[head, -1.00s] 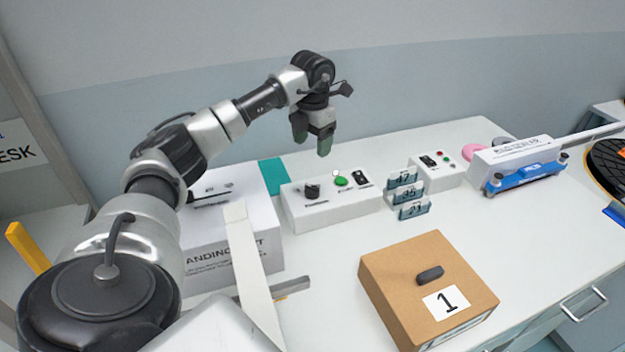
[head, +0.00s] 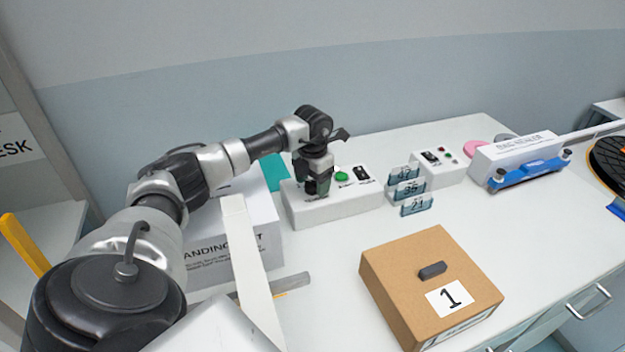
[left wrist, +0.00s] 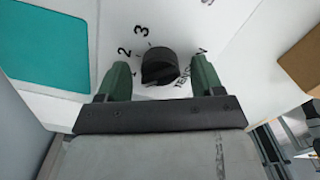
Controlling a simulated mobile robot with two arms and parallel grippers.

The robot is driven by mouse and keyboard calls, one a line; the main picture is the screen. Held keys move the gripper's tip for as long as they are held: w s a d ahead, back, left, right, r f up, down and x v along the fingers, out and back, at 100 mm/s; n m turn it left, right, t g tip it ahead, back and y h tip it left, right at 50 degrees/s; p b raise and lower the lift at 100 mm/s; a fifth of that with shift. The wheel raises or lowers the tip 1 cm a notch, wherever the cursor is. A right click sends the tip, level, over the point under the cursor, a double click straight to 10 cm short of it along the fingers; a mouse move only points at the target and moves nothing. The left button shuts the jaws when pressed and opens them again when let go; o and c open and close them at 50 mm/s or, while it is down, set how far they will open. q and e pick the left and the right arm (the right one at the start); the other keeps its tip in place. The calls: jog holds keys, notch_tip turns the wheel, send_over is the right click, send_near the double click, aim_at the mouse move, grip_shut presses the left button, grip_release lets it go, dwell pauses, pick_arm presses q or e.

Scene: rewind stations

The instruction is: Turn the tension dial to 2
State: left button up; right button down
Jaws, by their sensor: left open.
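The tension dial is a black round knob (left wrist: 159,65) on a white control box (head: 345,203). In the left wrist view the printed figures 2 and 3 show to the upper left of the knob, with part of a printed word below right. I cannot tell which figure the knob points to. My left gripper (left wrist: 161,80) is open, with one green finger on each side of the knob. I see a gap beside each finger. In the head view the gripper (head: 318,186) is low over the left end of the box and mostly hides the knob. My right gripper is not in view.
A green button (head: 341,176) and a black switch (head: 361,173) sit right of the dial. Numbered cards (head: 410,190) stand beyond the box. A cardboard box marked 1 (head: 410,270) stands in front. A teal pad (head: 275,172) lies behind left.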

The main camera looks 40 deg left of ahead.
pick_arm(q)
jog(key=shift+f, duration=0.1)
jog(key=c, duration=0.9)
jog(key=shift+m, duration=0.5)
jog(key=m+b, duration=0.1)
jog(key=m, duration=0.1)
jog(key=shift+m, duration=0.4)
jog(key=m+b, duration=0.1)
jog(key=m, duration=0.3)
jog(key=shift+m, duration=0.4)
